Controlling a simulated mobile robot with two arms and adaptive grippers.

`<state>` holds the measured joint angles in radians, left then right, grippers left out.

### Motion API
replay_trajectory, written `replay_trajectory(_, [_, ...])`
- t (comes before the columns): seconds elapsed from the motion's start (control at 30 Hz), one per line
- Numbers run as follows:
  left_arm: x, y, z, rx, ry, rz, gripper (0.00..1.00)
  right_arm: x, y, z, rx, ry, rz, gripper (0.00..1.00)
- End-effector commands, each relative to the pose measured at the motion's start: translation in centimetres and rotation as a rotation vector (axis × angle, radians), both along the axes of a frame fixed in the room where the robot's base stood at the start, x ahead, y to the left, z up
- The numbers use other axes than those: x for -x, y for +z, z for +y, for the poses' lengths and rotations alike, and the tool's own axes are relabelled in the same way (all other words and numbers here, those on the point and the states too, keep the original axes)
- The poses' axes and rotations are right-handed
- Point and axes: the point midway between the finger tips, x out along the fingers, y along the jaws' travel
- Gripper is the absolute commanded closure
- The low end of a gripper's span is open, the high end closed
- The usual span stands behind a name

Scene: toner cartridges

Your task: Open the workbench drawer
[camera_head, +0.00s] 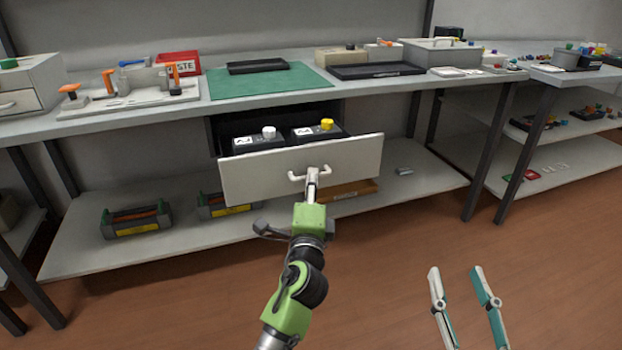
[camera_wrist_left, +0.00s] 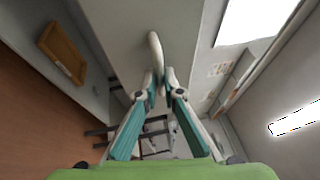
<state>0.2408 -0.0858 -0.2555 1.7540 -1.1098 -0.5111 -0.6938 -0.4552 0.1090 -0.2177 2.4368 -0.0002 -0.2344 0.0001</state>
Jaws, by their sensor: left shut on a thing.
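The workbench drawer (camera_head: 260,177) is pulled out from under the bench top, with its inside showing. Its pale handle (camera_head: 296,177) is on the middle of the front panel. My left gripper (camera_head: 313,174) is shut on the handle. In the left wrist view, the fingers of my left gripper (camera_wrist_left: 160,75) close around the handle bar (camera_wrist_left: 156,50). Two black cartridges, one with a white knob (camera_head: 252,142) and one with a yellow knob (camera_head: 318,134), sit inside the drawer. My right gripper (camera_head: 460,275) is open and empty above the floor at the lower right.
The bench top (camera_head: 190,105) carries a green mat (camera_head: 290,82), a red bin (camera_head: 178,63), a tool rack and black trays. A lower shelf (camera_head: 230,228) holds toner cartridges (camera_head: 137,221) and a brown tray (camera_head: 350,190). The floor (camera_head: 400,245) in front is clear.

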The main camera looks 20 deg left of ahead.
Motion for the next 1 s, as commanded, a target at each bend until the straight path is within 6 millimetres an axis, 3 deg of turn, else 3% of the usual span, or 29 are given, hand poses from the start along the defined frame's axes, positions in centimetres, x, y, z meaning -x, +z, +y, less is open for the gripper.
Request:
replay_trajectory(0.17, [0.0,-0.1,0.0,0.0,0.0,0.002,1.0,0.0,0.0,0.0,0.0,0.0,0.0,0.6])
replay_trajectory(0.2, [0.0,-0.1,0.0,0.0,0.0,0.002,0.85,0.0,0.0,0.0,0.0,0.0,-0.001,0.6])
replay_trajectory(0.23, [0.0,-0.1,0.0,0.0,0.0,0.002,0.77,0.0,0.0,0.0,0.0,0.0,-0.001,0.6])
replay_trajectory(0.27, [0.0,-0.1,0.0,0.0,0.0,0.002,0.75,0.0,0.0,0.0,0.0,0.0,-0.001,0.6])
replay_trajectory(0.67, [0.4,-0.2,-0.1,0.0,-0.001,0.001,0.75,0.0,0.0,0.0,0.0,0.001,-0.001,0.6])
replay_trajectory(0.77, [1.5,-0.4,-0.4,0.0,-0.002,0.002,0.75,0.0,0.0,0.0,0.0,0.001,-0.001,0.6])
replay_trajectory(1.0, [6.1,-1.2,-1.3,0.002,-0.002,0.004,0.75,0.0,0.0,0.0,0.0,0.0,-0.001,0.6])
